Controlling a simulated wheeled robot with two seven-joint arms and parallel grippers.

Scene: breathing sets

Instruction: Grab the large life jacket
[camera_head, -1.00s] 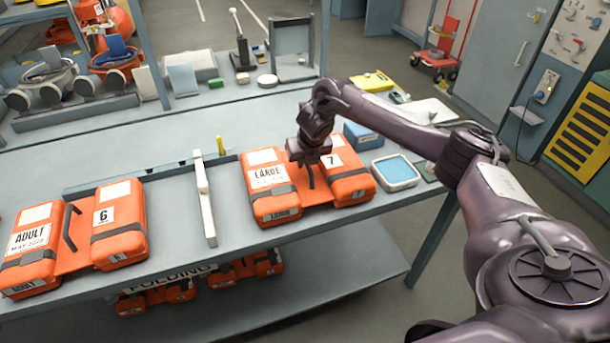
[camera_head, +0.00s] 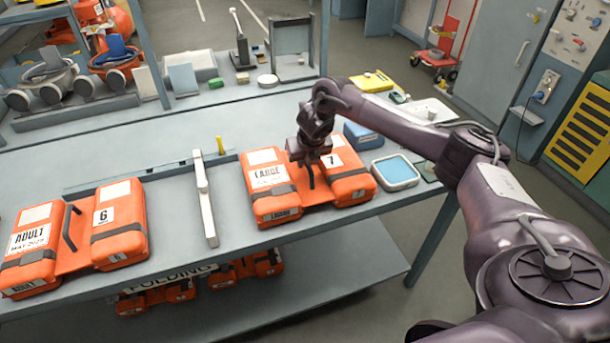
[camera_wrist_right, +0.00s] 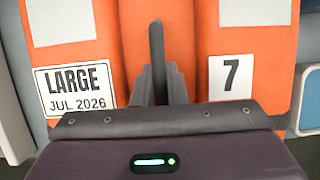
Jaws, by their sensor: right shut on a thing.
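The large life jacket (camera_head: 268,196) is orange, with a "LARGE" label and a "7" label. It lies on the table right of the white divider. My right gripper (camera_head: 310,176) is over its middle, shut on the dark carry handle between the two halves. In the right wrist view the handle (camera_wrist_right: 157,45) rises between the fingers (camera_wrist_right: 158,86), with the "LARGE JUL 2026" label at left and the "7" at right. The jacket appears to rest on the table. My left gripper is not in view.
An orange "ADULT" life jacket (camera_head: 118,222), numbered 6, lies at the left. A white divider bar (camera_head: 205,200) stands between the jackets. A blue-topped tray (camera_head: 396,172) and a blue box (camera_head: 361,135) are close to the right. More orange jackets (camera_head: 230,272) lie on the lower shelf.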

